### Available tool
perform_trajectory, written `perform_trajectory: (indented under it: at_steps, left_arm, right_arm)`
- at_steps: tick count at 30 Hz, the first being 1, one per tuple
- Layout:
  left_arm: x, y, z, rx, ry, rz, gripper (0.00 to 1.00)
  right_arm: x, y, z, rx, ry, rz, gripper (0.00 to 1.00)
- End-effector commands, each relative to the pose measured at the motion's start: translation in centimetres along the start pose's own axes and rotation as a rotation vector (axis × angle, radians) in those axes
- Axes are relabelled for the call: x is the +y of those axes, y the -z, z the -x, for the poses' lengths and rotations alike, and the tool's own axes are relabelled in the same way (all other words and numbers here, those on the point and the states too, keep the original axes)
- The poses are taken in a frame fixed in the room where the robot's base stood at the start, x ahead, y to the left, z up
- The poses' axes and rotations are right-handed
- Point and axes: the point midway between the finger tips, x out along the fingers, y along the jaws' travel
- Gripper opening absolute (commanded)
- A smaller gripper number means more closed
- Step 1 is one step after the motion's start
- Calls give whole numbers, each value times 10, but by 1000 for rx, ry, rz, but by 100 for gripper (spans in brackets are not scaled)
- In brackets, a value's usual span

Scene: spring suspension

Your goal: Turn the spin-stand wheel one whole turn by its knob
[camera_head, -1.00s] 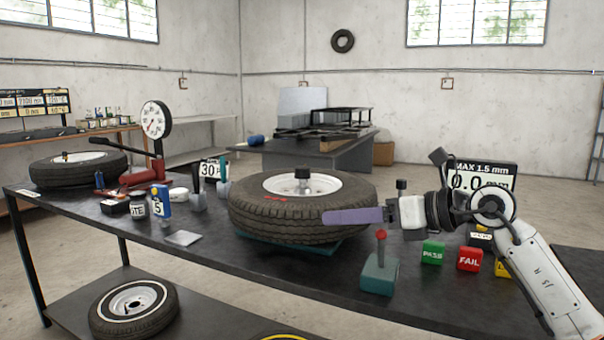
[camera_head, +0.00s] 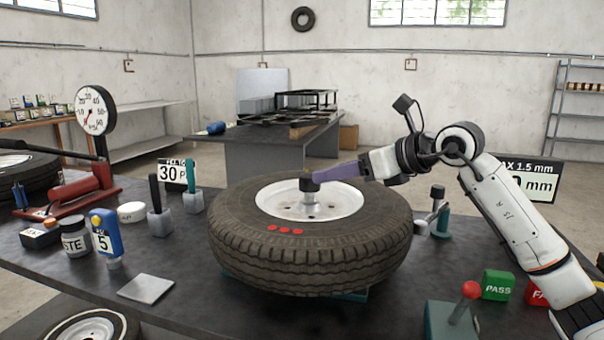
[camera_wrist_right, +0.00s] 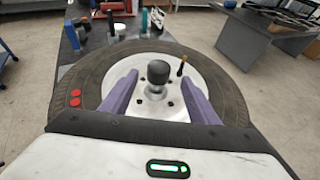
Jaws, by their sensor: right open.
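The spin-stand wheel (camera_head: 312,245), a black tyre on a white rim (camera_head: 340,205), lies flat on its stand on the table. A thick black cap (camera_wrist_right: 158,72) stands at the rim's centre; it also shows in the head view (camera_head: 310,185). My right gripper (camera_head: 316,175) is over the wheel. Its purple fingers are open and appear on either side of the central cap, with nothing visibly held. My left gripper is out of view.
A teal box with a red-topped lever (camera_head: 466,295) and a green PASS block (camera_head: 498,285) stand right of the wheel.

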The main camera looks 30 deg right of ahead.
Motion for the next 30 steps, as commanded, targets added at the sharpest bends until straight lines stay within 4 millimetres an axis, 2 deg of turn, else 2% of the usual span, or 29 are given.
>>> perform_trajectory:
  at_steps: [5, 12, 18, 25, 30]
  left_arm:
    - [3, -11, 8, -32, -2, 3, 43]
    - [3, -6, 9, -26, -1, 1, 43]
    - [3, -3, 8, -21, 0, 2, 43]
    - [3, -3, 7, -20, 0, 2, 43]
    - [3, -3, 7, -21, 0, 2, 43]
  right_arm:
    - [2, -3, -35, -2, -6, -3, 55]
    - [1, -1, -72, -2, -4, -3, 55]
    - [1, 0, -83, -1, -2, 1, 55]
    - [1, 0, -84, 0, -2, 1, 55]
    - [1, 0, -84, 0, -2, 1, 28]
